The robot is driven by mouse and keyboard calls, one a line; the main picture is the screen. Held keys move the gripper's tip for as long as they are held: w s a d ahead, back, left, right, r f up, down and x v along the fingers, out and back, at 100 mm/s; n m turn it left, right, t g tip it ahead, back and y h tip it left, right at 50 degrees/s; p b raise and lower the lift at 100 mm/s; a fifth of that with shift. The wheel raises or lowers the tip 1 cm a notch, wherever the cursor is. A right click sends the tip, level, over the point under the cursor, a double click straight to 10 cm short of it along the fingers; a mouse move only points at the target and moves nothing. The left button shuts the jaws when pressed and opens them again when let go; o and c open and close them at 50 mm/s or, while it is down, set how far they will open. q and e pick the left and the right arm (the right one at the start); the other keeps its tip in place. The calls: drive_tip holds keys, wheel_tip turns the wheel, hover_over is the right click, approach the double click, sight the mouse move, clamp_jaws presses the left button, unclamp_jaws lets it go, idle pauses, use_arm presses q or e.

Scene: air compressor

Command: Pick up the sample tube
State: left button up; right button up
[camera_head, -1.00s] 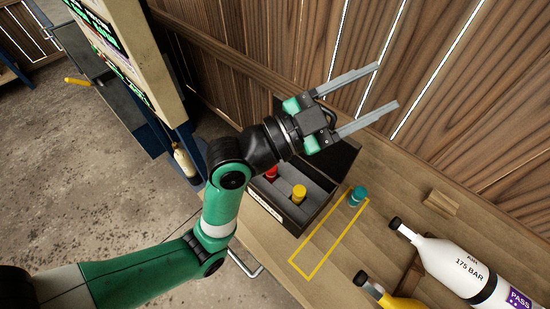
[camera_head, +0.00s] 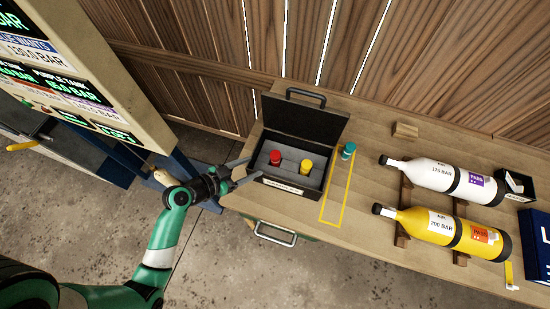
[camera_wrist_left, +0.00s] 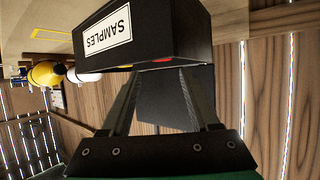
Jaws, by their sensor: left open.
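An open black box labelled SAMPLES (camera_head: 315,204) stands on the wooden bench. It holds a red-capped tube (camera_head: 275,157) and a yellow-capped tube (camera_head: 307,166) in grey padding. A teal-capped tube (camera_head: 348,151) stands outside the box, at the far end of a yellow outlined rectangle (camera_head: 325,221). My left gripper (camera_head: 253,169) is open and empty at the left side of the box. In the left wrist view, its fingers (camera_wrist_left: 159,78) point toward the box, whose label (camera_wrist_left: 107,33) appears upside down. A bit of red shows at the box edge. My right gripper is not in view.
The box's raised lid (camera_head: 305,120) stands behind the tubes. A white bottle (camera_head: 430,173) and a yellow bottle (camera_head: 440,227) lie on wooden supports to the right. A small wooden block (camera_head: 405,130) sits near the back wall. A display panel (camera_head: 90,80) stands at the left.

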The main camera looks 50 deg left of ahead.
sight(271, 157)
use_arm(q)
drive_tip(key=x, duration=0.5)
drive_tip(key=shift+r, duration=0.1)
drive_tip(key=b+x, duration=0.1)
drive_tip(key=x, duration=0.4)
drive_tip(key=shift+w+a, duration=0.1)
drive_tip(key=shift+w, duration=0.05)
clamp_jaws()
drive_tip(key=shift+r, duration=0.1)
drive_tip(key=shift+r, duration=0.3)
wheel_tip(271, 157, up, 2)
drive_tip(key=shift+r+p, duration=0.1)
drive_tip(key=shift+p, duration=0.45)
drive_tip(key=s+d+r+p, duration=0.3)
drive_tip(key=d+r+p, duration=0.3)
drive_tip(key=d+r, duration=0.4)
drive_tip(key=d, duration=0.3)
drive_tip(key=shift+s+d, duration=0.25)
drive_tip(key=shift+s, duration=0.15)
